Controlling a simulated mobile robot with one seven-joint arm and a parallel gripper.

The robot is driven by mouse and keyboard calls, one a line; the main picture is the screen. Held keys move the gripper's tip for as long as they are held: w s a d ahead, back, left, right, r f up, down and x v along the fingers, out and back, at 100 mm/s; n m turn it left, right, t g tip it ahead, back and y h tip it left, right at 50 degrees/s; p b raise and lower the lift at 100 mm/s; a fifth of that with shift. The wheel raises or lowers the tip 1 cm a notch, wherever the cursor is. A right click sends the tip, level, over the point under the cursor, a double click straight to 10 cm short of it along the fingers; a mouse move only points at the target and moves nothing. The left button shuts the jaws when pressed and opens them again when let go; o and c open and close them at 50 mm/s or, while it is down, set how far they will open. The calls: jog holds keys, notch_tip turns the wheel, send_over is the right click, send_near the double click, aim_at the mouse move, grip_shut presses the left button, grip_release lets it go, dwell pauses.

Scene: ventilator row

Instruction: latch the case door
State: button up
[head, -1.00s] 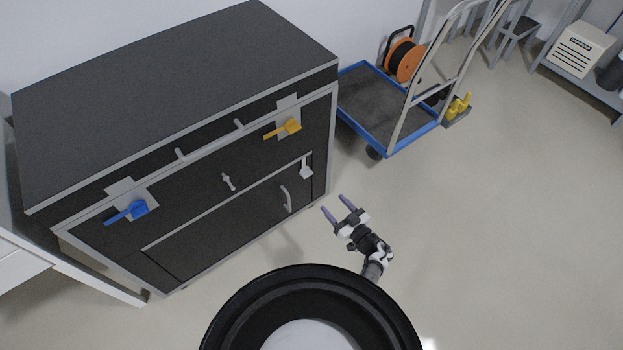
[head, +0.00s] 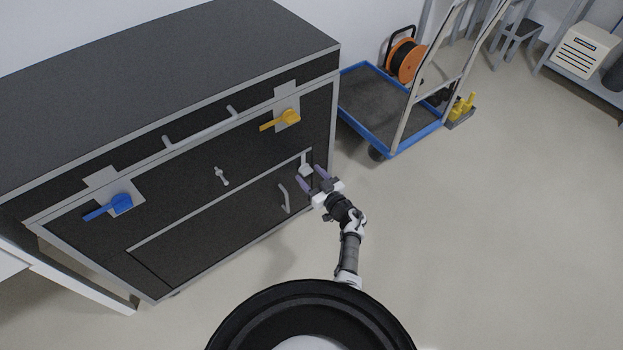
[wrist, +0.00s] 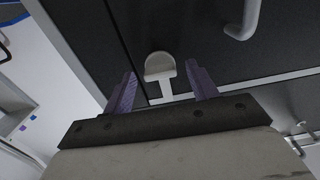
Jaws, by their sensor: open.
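The black case (head: 170,75) with grey edging stands at the left. Its lower front door (head: 225,235) looks flush with the front and has a grey bar handle (head: 284,198). A small light-grey latch (head: 305,169) sits at the door's upper right corner; in the wrist view the latch (wrist: 160,68) shows a rounded tab on a narrow stem. My gripper (head: 314,180) is open at the latch, its purple fingers on either side of it. In the wrist view my gripper (wrist: 160,90) has the latch between its fingers, apart from both. I cannot tell whether the latch is engaged.
A blue lever (head: 110,206), a yellow lever (head: 282,120) and a small grey turn handle (head: 221,176) are on the case front. A blue-edged trolley (head: 390,115) with an orange reel (head: 405,60) stands to the right.

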grip_shut()
dwell(0.3)
jog(key=shift+r+m+p, duration=0.1)
jog(key=shift+m+p, duration=0.2)
jog(key=shift+p, duration=0.15)
jog(key=shift+r+m+p, duration=0.1)
jog(key=shift+m+p, duration=0.9)
jog(key=shift+f+m+p, duration=0.2)
jog(key=shift+m+p, duration=1.95)
jog(key=shift+m, duration=5.35)
